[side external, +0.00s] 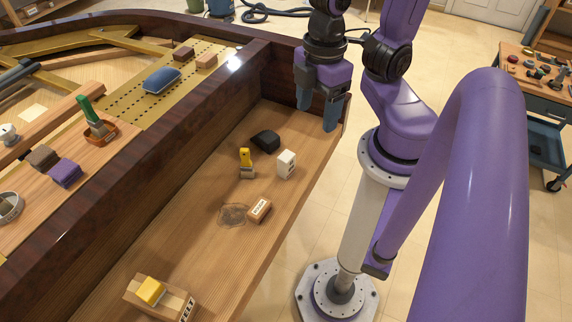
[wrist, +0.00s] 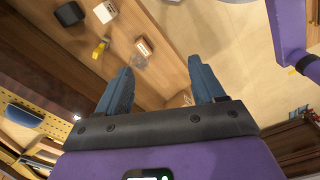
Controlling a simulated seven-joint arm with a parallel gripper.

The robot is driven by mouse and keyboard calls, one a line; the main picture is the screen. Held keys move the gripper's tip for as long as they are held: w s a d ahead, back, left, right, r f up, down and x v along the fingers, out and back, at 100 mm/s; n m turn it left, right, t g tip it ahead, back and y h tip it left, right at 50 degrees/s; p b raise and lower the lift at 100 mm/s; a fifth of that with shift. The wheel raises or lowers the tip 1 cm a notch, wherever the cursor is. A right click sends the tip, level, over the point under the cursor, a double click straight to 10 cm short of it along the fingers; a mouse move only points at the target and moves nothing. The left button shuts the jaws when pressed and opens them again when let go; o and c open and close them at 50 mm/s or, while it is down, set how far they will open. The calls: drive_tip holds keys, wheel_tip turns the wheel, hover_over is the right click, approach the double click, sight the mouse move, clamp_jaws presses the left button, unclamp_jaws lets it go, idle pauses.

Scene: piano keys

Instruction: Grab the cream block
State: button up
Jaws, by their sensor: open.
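The cream block (side external: 286,164) is a small off-white block with dark marks on one side. It stands on the wooden ledge in the side view, right of a black piece, and shows near the top of the wrist view (wrist: 105,11). My gripper (side external: 318,115) is open and empty, with blue fingers pointing down. It is above the far end of the ledge, up and to the right of the block in the side view. In the wrist view my gripper (wrist: 160,65) is apart from the block, which lies ahead and to the left of the fingers.
The black piece (side external: 266,140) and a yellow-handled tool (side external: 246,162) are close to the block. A labelled wooden block (side external: 259,210) lies beside a wire tangle (side external: 233,215). A wooden block with a yellow top (side external: 151,290) is at the front. A dark wall (side external: 170,140) borders the ledge.

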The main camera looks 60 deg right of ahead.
drive_tip(key=w+d+f+m+g+y, duration=0.3)
drive_tip(key=w+d+f+m+g, duration=0.3)
drive_tip(key=w+d+f+m, duration=0.7)
drive_tip(key=d+f+m+t+y, duration=0.1)
drive_tip(key=d+f+m+y, duration=0.45)
drive_tip(key=m, duration=0.55)
drive_tip(key=m+t+y, duration=0.5)
drive_tip(key=m+t, duration=0.2)
drive_tip(key=m, duration=0.2)
approach(281, 165)
drive_tip(key=shift+h, duration=0.35)
drive_tip(key=x, duration=0.4)
drive_tip(key=shift+s+a+r, duration=0.1)
drive_tip(key=shift+s, duration=0.15)
drive_tip(key=shift+r+x, duration=0.1)
drive_tip(key=shift+x, duration=1.2)
drive_tip(key=shift+r+x, duration=0.15)
drive_tip(key=shift+x, duration=1.2)
drive_tip(key=shift+w, duration=0.15)
